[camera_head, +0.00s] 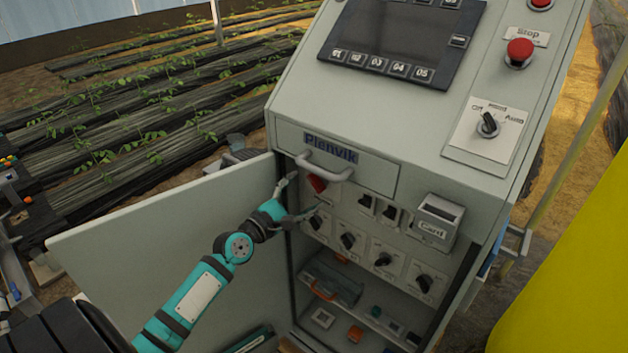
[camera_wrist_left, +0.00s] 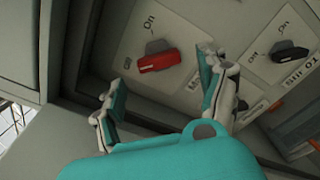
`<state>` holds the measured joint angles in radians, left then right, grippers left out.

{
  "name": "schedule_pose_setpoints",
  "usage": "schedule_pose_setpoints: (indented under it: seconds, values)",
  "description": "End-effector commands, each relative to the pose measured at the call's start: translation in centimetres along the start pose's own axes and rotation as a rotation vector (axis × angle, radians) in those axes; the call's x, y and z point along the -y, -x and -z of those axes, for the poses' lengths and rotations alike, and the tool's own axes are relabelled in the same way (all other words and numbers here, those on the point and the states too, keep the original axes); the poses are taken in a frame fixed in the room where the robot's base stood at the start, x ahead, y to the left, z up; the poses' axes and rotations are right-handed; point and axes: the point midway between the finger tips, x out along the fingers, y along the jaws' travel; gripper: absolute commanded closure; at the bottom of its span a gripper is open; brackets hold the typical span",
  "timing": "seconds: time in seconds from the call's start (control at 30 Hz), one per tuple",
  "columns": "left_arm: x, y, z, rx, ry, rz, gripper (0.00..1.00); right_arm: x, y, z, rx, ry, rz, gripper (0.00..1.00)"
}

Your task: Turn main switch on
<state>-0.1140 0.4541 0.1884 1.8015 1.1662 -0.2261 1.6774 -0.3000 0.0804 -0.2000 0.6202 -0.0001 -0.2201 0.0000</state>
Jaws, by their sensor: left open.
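The main switch is the red rotary handle (camera_head: 316,183) at the upper left inside the open cabinet, just under the drawer handle. In the left wrist view the red handle (camera_wrist_left: 158,61) sits on a pale plate with an "On" label above it, and its grip lies roughly sideways in the picture. My left gripper (camera_head: 301,197) is at the cabinet opening with its fingers spread. In the wrist view the open fingers (camera_wrist_left: 165,88) are either side of and short of the red handle, apart from it. My right gripper is not in view.
The cabinet door (camera_head: 170,245) stands open to the left, beside my left arm. A metal drawer handle (camera_head: 325,170) juts out just above the switch. Black rotary switches (camera_head: 348,241) are close by. A card box (camera_head: 438,220) sticks out at the right.

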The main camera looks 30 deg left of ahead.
Motion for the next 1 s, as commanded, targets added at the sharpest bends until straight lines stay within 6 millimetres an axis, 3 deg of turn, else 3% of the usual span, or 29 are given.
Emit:
schedule_pose_setpoints:
  seconds: [0.1, 0.3, 0.67, 1.0]
  values:
    - [-0.2, -2.3, -0.1, 0.001, 0.000, -0.002, 0.24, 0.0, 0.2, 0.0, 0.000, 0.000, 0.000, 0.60]
    - [0.0, -4.4, 0.1, -0.001, 0.000, 0.000, 0.24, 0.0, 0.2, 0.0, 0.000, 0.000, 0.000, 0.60]
    - [0.0, -4.9, 0.1, -0.001, -0.001, 0.000, 0.24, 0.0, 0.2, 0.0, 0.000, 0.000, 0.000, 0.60]
    - [0.0, -4.8, 0.1, -0.001, -0.001, 0.000, 0.68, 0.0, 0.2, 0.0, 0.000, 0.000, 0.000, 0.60]
